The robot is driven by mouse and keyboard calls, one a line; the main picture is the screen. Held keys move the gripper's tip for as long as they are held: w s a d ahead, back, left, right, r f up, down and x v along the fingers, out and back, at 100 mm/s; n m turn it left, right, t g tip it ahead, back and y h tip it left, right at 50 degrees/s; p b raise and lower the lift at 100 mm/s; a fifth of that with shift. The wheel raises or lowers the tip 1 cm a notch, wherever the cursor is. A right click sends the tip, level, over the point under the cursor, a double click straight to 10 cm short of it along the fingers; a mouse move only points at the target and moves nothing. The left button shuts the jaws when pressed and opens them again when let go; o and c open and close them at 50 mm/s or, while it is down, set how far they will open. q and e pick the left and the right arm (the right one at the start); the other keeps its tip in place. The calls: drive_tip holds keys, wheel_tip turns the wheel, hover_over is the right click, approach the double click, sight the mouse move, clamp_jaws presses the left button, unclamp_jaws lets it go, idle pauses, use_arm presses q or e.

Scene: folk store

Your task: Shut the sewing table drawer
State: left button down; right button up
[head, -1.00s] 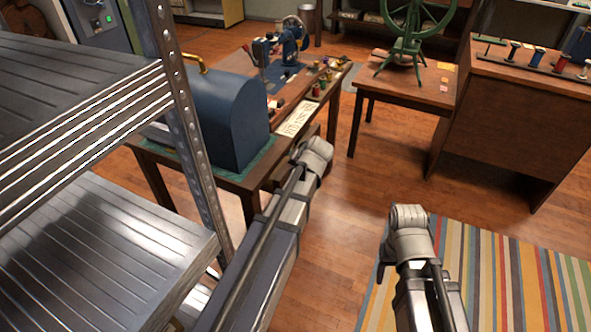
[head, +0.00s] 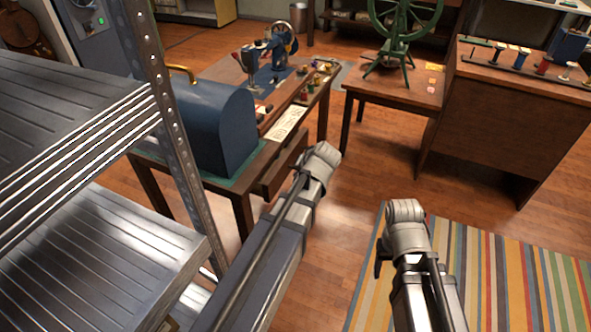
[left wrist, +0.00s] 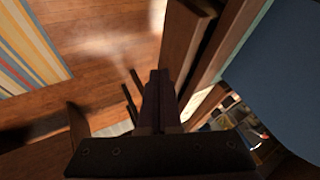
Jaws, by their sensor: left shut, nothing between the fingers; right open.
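The wooden sewing table (head: 243,183) stands left of centre in the head view, with a blue sewing machine (head: 276,50) at its far end. Its drawer (head: 284,168) sticks out from the table's right side; in the left wrist view the dark drawer front (left wrist: 184,40) stands apart from the table edge. My left gripper (left wrist: 158,74) is shut and empty, with its fingertips close beside the outer face of the drawer front; I cannot tell if they touch. In the head view its fingers are hidden behind my left wrist. My right gripper (head: 382,258) is open above the floor, mostly hidden by its wrist.
A metal shelf rack (head: 120,250) fills the left foreground, close to my left arm. A blue domed case (head: 207,125) sits on the table's near end. A side table (head: 400,92) with a green spinning wheel (head: 398,45) stands beyond. Wooden floor and a striped rug (head: 500,275) lie at right.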

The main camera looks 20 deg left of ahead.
use_arm(q)
drive_tip(key=shift+p+v, duration=1.1)
drive_tip(key=shift+v, duration=0.85)
